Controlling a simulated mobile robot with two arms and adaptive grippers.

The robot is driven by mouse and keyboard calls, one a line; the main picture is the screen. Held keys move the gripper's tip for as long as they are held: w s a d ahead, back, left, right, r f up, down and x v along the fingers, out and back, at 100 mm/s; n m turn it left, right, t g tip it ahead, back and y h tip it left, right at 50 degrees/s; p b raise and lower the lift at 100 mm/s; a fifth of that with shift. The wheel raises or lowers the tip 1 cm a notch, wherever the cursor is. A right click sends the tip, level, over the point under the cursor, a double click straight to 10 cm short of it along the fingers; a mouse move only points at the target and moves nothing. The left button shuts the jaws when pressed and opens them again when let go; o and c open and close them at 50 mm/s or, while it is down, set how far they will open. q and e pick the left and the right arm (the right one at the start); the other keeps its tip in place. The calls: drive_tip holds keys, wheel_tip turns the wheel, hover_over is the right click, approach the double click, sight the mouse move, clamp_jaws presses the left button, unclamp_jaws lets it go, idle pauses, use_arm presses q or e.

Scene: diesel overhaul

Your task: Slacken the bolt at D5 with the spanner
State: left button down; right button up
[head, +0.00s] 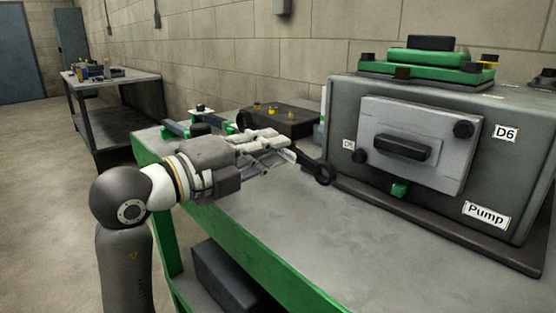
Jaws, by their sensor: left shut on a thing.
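My left gripper (287,152) is shut on the dark spanner (322,173), whose ring end points right, toward the grey pump housing (345,105). The ring end is above the bench, left of the housing's front face, and looks apart from any bolt. A small label (348,144), which seems to read D5, is on the housing. A dark bolt head (360,156) sits beside it at the cover plate's (420,122) lower left corner. Another dark bolt head (464,130) is at the upper right, near the D6 label (505,132). My right gripper is not in view.
The cover plate has a black handle (402,147), with a green piece (400,188) below it. Green and black parts (428,61) sit on the housing. A dark box (283,119) stands behind my gripper. The bench top (310,228) is clear in front.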

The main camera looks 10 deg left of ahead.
use_arm(q)
drive_tip(key=d+r+m, duration=0.1)
drive_tip(key=r+m, duration=0.1)
drive_tip(key=d+r+m, duration=0.1)
drive_tip(key=r+m, duration=0.1)
drive_tip(key=d+r+m, duration=0.1)
drive_tip(key=r+m, duration=0.1)
drive_tip(key=shift+w+d+m+p, duration=0.25)
drive_tip(key=shift+d+m+p, duration=0.1)
drive_tip(key=shift+m, duration=0.05)
drive_tip(key=d+m, duration=0.1)
drive_tip(key=w+d+m+p, duration=0.1)
drive_tip(key=d, duration=0.1)
drive_tip(key=w+d+r+m, duration=0.1)
drive_tip(key=shift+w+d, duration=0.1)
drive_tip(key=shift+d, duration=0.05)
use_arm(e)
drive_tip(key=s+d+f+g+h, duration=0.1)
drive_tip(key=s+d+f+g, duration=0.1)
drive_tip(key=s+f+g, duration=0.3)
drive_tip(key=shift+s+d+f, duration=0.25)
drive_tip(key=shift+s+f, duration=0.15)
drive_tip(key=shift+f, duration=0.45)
use_arm(q)
drive_tip(key=shift+w, duration=0.1)
drive_tip(key=shift+x, duration=1.05)
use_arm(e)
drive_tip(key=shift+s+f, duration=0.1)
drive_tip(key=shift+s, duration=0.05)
